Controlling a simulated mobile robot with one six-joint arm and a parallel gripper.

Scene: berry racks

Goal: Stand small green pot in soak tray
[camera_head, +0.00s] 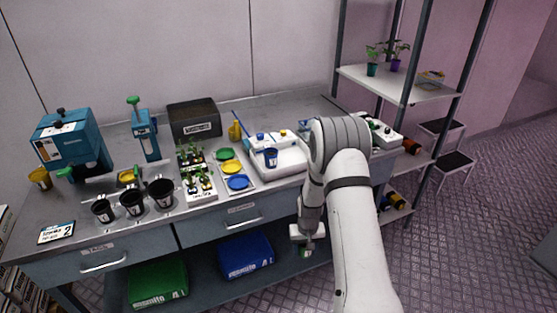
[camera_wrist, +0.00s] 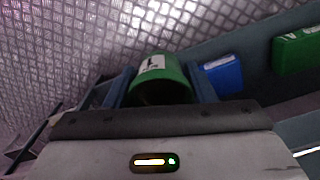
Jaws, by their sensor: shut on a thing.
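The small green pot (camera_wrist: 165,68) with a white label is held between the two fingers of my gripper (camera_wrist: 160,92) in the wrist view. In the head view my gripper (camera_head: 305,245) points down in front of the bench, below its top, and only a little of the green pot (camera_head: 305,252) shows under it. A white tray (camera_head: 290,172) on the bench top, left of my arm, looks like the soak tray.
A card with green, yellow and blue discs (camera_head: 238,183) lies left of the white tray. Black pots (camera_head: 132,203), seedlings and blue devices (camera_head: 70,145) stand further left. Green and blue packs (camera_head: 245,255) lie on the lower shelf. A shelf rack (camera_head: 400,85) stands right.

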